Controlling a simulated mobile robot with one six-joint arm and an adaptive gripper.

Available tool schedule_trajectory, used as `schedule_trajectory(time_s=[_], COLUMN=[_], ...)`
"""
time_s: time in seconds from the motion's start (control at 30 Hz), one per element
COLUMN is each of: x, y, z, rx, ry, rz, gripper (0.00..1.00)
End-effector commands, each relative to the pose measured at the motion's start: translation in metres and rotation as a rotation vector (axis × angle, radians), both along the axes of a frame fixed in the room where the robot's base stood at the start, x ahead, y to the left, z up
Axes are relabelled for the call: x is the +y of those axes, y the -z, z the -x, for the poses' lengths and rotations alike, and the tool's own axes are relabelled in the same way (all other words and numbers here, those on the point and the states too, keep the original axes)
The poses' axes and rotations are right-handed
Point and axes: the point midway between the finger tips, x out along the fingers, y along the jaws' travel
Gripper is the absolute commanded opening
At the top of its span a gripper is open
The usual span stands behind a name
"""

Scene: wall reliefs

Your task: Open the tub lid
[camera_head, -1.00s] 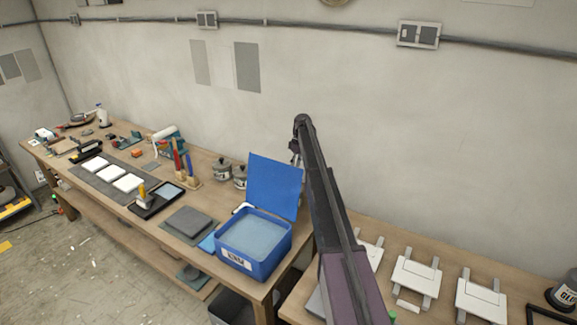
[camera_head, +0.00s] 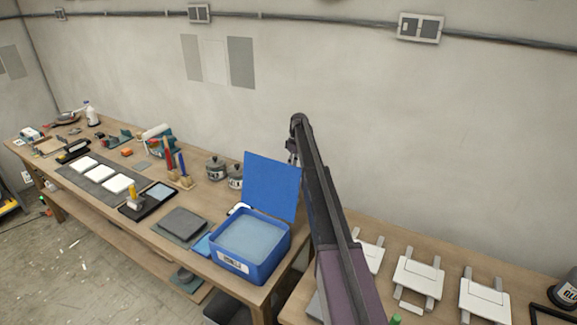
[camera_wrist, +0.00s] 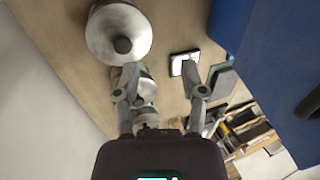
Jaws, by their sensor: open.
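The blue tub (camera_head: 262,262) stands near the right end of the long workbench, with a pale blue-grey surface inside it and a white label on its front. Its blue lid (camera_head: 272,187) stands up at the back edge, tilted back and open. In the wrist view the lid's blue panel (camera_wrist: 265,60) fills the right side. My gripper (camera_head: 293,155) hangs behind and above the lid, beside it. In the wrist view my gripper (camera_wrist: 161,88) has its two fingers spread apart with nothing held between them.
Lidded pots (camera_head: 215,168) stand left of the lid; one pot (camera_wrist: 118,35) shows close up in the wrist view. A grey slab (camera_head: 184,222) lies left of the tub. White panels (camera_head: 417,272) lie on the right-hand table. The wall is close behind.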

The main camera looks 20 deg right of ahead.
Motion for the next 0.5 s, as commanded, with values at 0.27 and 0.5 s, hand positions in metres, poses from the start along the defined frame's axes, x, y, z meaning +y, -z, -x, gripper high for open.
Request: schedule_trajectory(time_s=[0.27, 0.5], x=[-0.008, -0.015], y=[0.007, 0.010], z=[0.000, 0.000], rx=[0.001, 0.001], ry=[0.000, 0.000], rz=[0.001, 0.000], gripper=[0.54, 0.54])
